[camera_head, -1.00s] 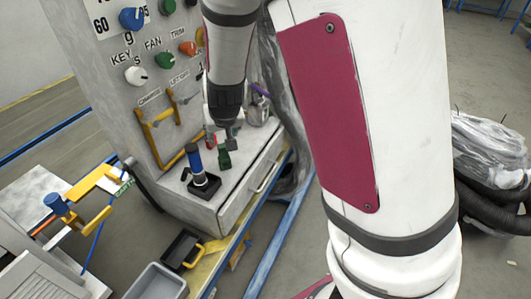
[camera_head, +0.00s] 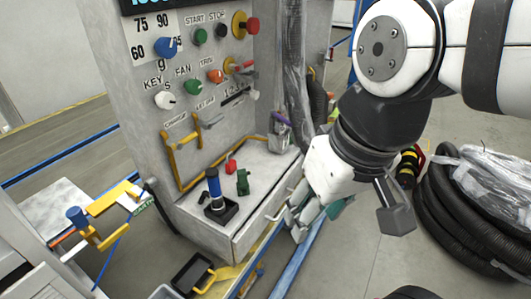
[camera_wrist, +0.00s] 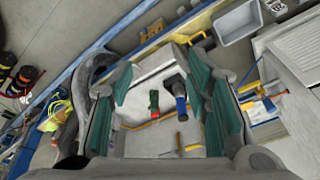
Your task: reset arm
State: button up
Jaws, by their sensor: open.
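My gripper (camera_head: 312,215) hangs in front of the right side of the charging station in the head view, clear of the shelf. In the wrist view my gripper (camera_wrist: 165,100) is open, with its green finger pads wide apart and nothing between them that it touches. Between the pads, farther off, the wrist view shows a small green object (camera_wrist: 154,101) and a blue-handled tool (camera_wrist: 179,95) on the shelf. In the head view the blue cylinder (camera_head: 213,184) stands upright in a black base, beside the green object (camera_head: 243,182) and a small red object (camera_head: 231,165).
The station panel (camera_head: 190,40) carries several knobs and yellow hooks. A side bench (camera_head: 40,205) with yellow parts stands at the left. A black tray (camera_head: 190,273) sits low in front. Black hoses (camera_head: 450,220) and a plastic-wrapped bundle (camera_head: 490,180) lie on the floor at the right.

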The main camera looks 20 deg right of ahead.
jog(key=s, duration=0.2)
jog(key=shift+s+d+h, duration=0.3)
jog(key=shift+s, duration=0.05)
jog(key=shift+r, duration=0.1)
notch_tip(320, 180, up, 9)
jog(key=t+p, duration=0.1)
jog(key=p, duration=0.6)
jog(key=shift+w+d, duration=0.1)
dwell(0.9)
